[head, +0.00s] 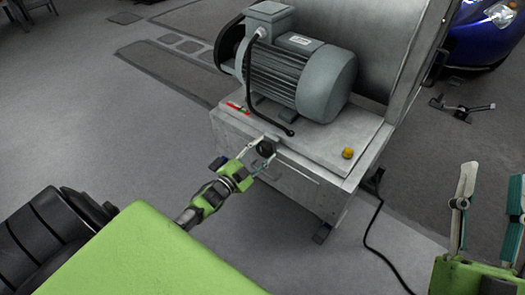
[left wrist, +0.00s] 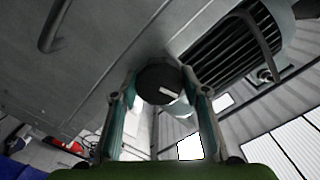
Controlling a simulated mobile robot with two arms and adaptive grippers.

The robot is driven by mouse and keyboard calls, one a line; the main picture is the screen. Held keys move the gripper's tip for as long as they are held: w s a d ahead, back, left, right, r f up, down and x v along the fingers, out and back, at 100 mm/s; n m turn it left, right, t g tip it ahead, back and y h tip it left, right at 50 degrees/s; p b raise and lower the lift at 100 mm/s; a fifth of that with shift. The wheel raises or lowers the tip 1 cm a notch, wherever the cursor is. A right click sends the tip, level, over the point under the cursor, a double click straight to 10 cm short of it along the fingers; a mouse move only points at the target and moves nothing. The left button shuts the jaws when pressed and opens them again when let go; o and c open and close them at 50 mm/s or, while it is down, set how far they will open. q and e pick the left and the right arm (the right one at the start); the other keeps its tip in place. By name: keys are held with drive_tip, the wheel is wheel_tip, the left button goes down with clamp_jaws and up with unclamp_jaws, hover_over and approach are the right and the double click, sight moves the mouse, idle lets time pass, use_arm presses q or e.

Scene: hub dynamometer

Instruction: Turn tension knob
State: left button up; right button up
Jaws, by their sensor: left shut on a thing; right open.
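The tension knob (head: 266,149) is a dark round knob on the front edge of the grey metal cabinet (head: 308,184). My left gripper (head: 262,156) is at the knob with one finger on each side of it, shut on it. In the left wrist view the knob (left wrist: 159,84) shows a pale mark on its face and sits between the fingertips of my left gripper (left wrist: 160,95). My right gripper (head: 490,205) is open and empty at the right edge of the head view, away from the cabinet.
A grey motor (head: 300,75) stands on the cabinet, with a black cable curving down near the knob. A yellow ball-like knob (head: 347,153) and a red tool (head: 237,107) are on the cabinet top. A black cable (head: 370,235) runs along the floor. A blue car (head: 485,35) stands back right.

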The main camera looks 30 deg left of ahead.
use_arm(q)
drive_tip(key=shift+m, duration=1.1)
use_arm(e)
drive_tip(key=shift+s+r, duration=0.15)
drive_tip(key=shift+r, duration=0.15)
use_arm(q)
drive_tip(key=o, duration=1.1)
use_arm(e)
drive_tip(key=shift+r, duration=0.15)
use_arm(q)
drive_tip(key=s, duration=0.8)
drive_tip(key=s+a, duration=0.1)
drive_tip(key=s, duration=0.3)
drive_tip(key=shift+d, duration=0.1)
